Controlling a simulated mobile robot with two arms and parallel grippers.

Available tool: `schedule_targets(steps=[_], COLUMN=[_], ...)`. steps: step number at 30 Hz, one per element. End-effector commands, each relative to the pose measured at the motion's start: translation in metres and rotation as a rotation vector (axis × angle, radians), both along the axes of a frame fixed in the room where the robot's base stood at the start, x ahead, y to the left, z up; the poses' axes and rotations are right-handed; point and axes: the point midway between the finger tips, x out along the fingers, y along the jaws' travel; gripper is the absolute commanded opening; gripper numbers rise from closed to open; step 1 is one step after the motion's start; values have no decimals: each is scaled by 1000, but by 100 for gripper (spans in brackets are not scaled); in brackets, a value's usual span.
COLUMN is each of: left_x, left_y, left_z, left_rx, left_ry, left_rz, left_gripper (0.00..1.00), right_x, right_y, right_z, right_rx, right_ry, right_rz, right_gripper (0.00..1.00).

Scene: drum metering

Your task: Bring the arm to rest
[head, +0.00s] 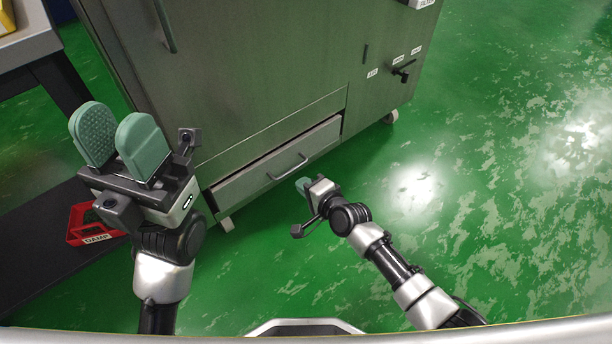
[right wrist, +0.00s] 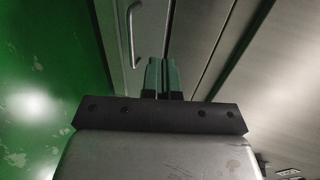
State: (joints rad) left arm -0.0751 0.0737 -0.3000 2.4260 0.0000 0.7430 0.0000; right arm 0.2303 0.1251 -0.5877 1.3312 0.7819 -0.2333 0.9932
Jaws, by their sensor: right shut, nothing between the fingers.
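My left gripper (head: 117,130) is raised at the left of the head view. Its two green pads stand apart with nothing between them. My right gripper (head: 303,186) is low, just in front of the bottom drawer of the grey cabinet. In the right wrist view its green fingers (right wrist: 162,76) are together and hold nothing. My right arm reaches in from the lower right. I cannot tell whether the fingertips touch the drawer front.
The grey cabinet (head: 240,60) stands on casters, with its bottom drawer (head: 245,178) slightly out and a bar handle (head: 287,167) on it. A small black lever (head: 402,72) sits on its side. A red frame labelled DAMP (head: 78,222) lies at left. Green floor (head: 500,200) is clear at right.

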Motion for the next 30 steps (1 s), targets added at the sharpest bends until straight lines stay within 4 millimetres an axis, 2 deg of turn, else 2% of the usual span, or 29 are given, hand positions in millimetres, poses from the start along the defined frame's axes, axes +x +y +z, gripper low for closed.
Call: schedule_targets(steps=[8, 11, 14, 17, 18, 21, 24, 27, 30], left_x=[0, -1, -2, -3, -4, -6, -9, -11, -12], left_y=[0, 0, 1, 1, 2, 2, 2, 3, 3], left_z=[-2, -1, -2, -4, -5, -8, -11, -13, -15], left_rx=[-1, -1, -3, -4, -5, -6, -8, -10, -11], left_ry=[9, 17, 32, 55, 63, 83, 99, 112, 122], left_rz=[0, -1, -2, -3, -4, -4, -5, -6, -6], left_gripper=[37, 37, 37, 37, 37, 37, 37, 37, 37], right_x=[-4, -6, -15, -33, -44, -76, -113, -147, -176], right_y=[-2, -3, -10, -27, -36, -61, -85, -103, -116], right_z=[4, 25, 75, 143, 171, 236, 292, 331, 359], right_rx=[0, -13, -53, -127, -163, -264, -365, -452, -519], right_ry=[-11, -109, -339, -642, -762, -1039, -1271, -1438, -1559], right_rz=[-1, -15, -63, -162, -212, -356, -508, -639, -747], right_gripper=[0, 0, 0, 0, 0, 0, 0, 0, 0])
